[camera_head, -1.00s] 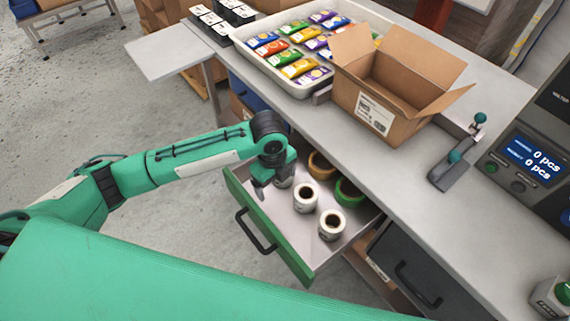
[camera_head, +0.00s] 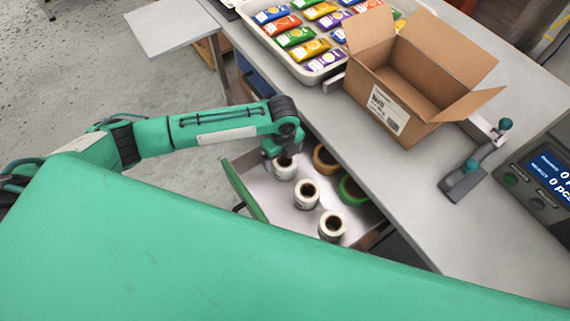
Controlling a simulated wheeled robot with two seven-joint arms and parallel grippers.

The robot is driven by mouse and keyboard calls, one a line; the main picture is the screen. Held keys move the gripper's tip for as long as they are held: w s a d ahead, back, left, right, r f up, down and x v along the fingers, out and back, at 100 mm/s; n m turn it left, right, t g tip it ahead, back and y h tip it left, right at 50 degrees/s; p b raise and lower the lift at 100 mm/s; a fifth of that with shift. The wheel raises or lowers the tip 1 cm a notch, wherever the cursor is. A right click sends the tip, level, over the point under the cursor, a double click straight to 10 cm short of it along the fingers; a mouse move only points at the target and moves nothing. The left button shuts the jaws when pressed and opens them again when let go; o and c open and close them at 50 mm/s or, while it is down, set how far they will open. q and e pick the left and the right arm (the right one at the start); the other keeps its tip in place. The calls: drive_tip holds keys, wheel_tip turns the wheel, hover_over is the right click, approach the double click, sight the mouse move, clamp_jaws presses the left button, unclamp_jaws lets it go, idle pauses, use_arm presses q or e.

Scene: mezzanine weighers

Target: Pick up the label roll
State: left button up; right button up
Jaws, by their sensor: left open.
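Three white label rolls with dark cores stand on end in the open drawer (camera_head: 262,190): one at the back left (camera_head: 285,170), one in the middle (camera_head: 306,196) and one at the front right (camera_head: 332,226). My left gripper (camera_head: 283,158) is open, pointing down at the back-left roll. It partly covers that roll's top; I cannot tell whether the fingers touch it or straddle it. My right gripper is not in view.
An orange-brown tape roll (camera_head: 319,160) and a green one (camera_head: 345,192) lie close by in the drawer. The worktop (camera_head: 400,175) overhangs its back. An open carton (camera_head: 420,80), a tray of colourful packets (camera_head: 304,75) and a counting scale (camera_head: 545,172) stand on top.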

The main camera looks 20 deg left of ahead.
sight(285, 165)
use_arm(q)
drive_tip(key=shift+s+d+f+p, duration=0.15)
drive_tip(key=shift+f+p, duration=0.25)
drive_tip(key=shift+f, duration=0.55)
wheel_tip(285, 165, down, 2)
drive_tip(key=shift+d+f, duration=0.1)
drive_tip(key=shift+f, duration=0.5)
drive_tip(key=c, duration=1.1)
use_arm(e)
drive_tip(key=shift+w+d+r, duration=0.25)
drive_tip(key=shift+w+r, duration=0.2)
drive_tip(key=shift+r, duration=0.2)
